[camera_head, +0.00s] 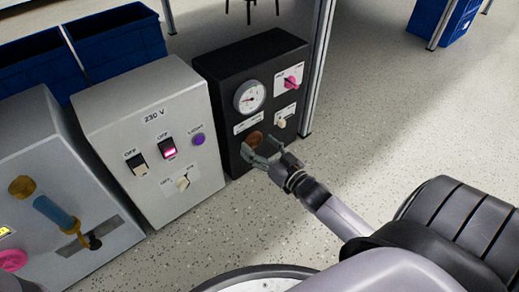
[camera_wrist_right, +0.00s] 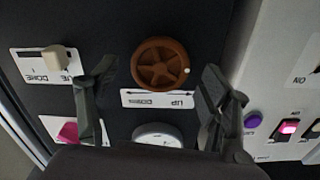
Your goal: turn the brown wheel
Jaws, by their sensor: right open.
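The brown wheel (camera_head: 254,139) is on the front of the black box (camera_head: 222,75), low on its left side. In the right wrist view the wheel (camera_wrist_right: 161,64) is round with spokes and a small light dot on its right rim. My right gripper (camera_head: 262,153) is open in front of the wheel and partly covers it in the head view. In the right wrist view its two fingers (camera_wrist_right: 155,100) stand apart, to the left and right below the wheel, with nothing between them held. My left gripper is not in view.
The black panel also has a gauge (camera_head: 250,96), a pink knob (camera_head: 291,82) and a cream switch (camera_head: 281,123). A grey box (camera_head: 140,82) with switches stands close on the left. A metal post (camera_head: 318,70) is on the right. Open floor (camera_head: 400,110) lies beyond it.

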